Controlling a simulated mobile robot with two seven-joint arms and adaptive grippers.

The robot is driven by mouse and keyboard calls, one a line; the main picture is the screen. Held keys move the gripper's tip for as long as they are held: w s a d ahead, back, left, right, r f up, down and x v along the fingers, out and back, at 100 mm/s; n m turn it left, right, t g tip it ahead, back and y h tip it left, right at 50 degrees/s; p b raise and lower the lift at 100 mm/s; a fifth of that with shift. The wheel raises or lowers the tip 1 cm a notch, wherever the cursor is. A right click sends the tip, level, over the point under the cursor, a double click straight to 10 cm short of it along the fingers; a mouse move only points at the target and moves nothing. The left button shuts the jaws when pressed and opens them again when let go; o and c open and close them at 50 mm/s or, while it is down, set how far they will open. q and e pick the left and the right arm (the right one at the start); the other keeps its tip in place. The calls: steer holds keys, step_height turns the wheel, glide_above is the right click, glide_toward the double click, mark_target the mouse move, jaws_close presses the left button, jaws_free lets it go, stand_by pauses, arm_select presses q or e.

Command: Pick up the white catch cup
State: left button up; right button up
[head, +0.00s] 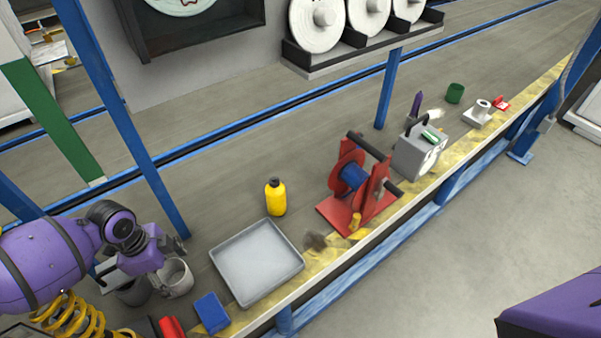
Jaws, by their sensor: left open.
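The white catch cup (176,281) stands at the lower left of the bench in the head view, with its open top showing. My left gripper (146,268) comes in from the left and is right above and beside the cup. Its fingers are apart and partly cover the cup's upper left side. I cannot tell whether a finger touches it. A dark grey cup (133,294) sits just left of the white one, partly hidden under the gripper. My right gripper is not in view.
A grey tray (258,262) and a blue block (212,313) lie right of the cup. A yellow bottle (276,197) stands behind the tray. A red reel stand (351,182) is farther right. A yellow spring (75,313) and a red object (171,327) are close in front.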

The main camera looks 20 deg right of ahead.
arm_select(q)
steer(key=shift+d+f, duration=0.1)
steer(key=shift+f, duration=0.55)
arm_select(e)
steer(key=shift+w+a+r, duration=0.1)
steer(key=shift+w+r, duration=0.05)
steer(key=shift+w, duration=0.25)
arm_select(q)
steer(key=c, duration=1.2)
steer(key=shift+c, duration=0.2)
steer(key=shift+r, duration=0.1)
